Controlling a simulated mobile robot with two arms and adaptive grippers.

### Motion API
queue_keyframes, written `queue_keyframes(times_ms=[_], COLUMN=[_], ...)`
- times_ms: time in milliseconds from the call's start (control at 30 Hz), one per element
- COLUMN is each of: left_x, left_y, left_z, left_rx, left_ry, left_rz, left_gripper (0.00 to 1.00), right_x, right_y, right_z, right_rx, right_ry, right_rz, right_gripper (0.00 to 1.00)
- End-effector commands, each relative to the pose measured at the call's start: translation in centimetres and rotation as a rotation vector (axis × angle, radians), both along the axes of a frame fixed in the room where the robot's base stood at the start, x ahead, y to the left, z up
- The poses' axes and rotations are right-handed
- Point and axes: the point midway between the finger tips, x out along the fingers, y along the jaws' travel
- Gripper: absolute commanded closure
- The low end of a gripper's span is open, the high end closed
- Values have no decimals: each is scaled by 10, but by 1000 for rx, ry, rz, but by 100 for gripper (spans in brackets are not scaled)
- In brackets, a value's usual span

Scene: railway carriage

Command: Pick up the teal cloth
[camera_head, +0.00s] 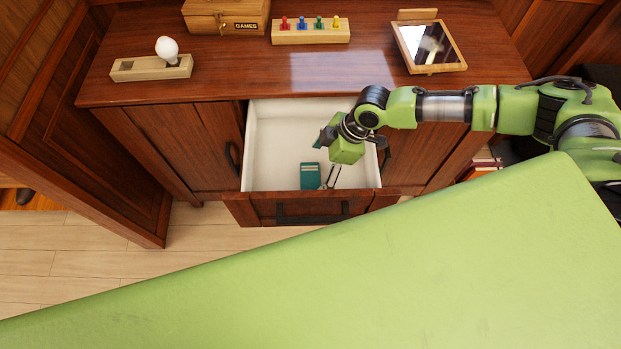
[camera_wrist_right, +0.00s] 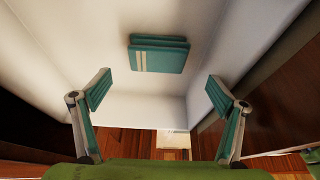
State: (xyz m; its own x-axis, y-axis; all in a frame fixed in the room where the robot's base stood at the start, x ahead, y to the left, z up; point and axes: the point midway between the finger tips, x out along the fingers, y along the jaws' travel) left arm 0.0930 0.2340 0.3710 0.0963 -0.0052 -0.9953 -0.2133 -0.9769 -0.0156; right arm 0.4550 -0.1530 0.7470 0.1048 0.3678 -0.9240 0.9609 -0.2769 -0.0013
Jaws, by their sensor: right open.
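The teal cloth (camera_head: 310,175) lies folded in the open drawer (camera_head: 270,135), near its front. It has pale stripes at one end, clear in the right wrist view (camera_wrist_right: 158,56). My right gripper (camera_head: 329,186) reaches down into the drawer beside the cloth, at its right in the head view. In the right wrist view its two teal-padded fingers (camera_wrist_right: 157,92) are wide apart, with the cloth ahead of them and between their lines. The gripper is open and empty, apart from the cloth. My left gripper is not in view.
The drawer has white walls and a wooden front with a dark handle (camera_head: 312,211). On the cabinet top (camera_head: 220,75) stand a games box (camera_head: 226,17), a block with coloured pegs (camera_head: 310,32), a holder with a white bulb-like object (camera_head: 167,50) and a framed mirror (camera_head: 430,48).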

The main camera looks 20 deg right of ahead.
Motion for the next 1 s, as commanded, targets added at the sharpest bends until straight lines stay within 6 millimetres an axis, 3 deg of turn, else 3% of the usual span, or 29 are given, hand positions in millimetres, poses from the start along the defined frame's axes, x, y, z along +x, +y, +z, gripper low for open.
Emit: queue_keyframes(times_ms=[267, 600, 900, 1000], left_x=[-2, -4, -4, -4], left_y=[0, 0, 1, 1], left_z=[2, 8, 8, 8], left_rx=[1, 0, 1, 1], left_ry=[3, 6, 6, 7], left_rz=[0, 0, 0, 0], left_gripper=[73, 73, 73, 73], right_x=[2, 8, 9, 9], right_y=[7, 20, 21, 21], right_z=[-20, -60, -64, -64], right_rx=[-1, 0, 0, 0], right_ry=[1, 1, 0, 0], right_rz=[1, 1, 1, 1], right_gripper=[11, 11, 11, 37])
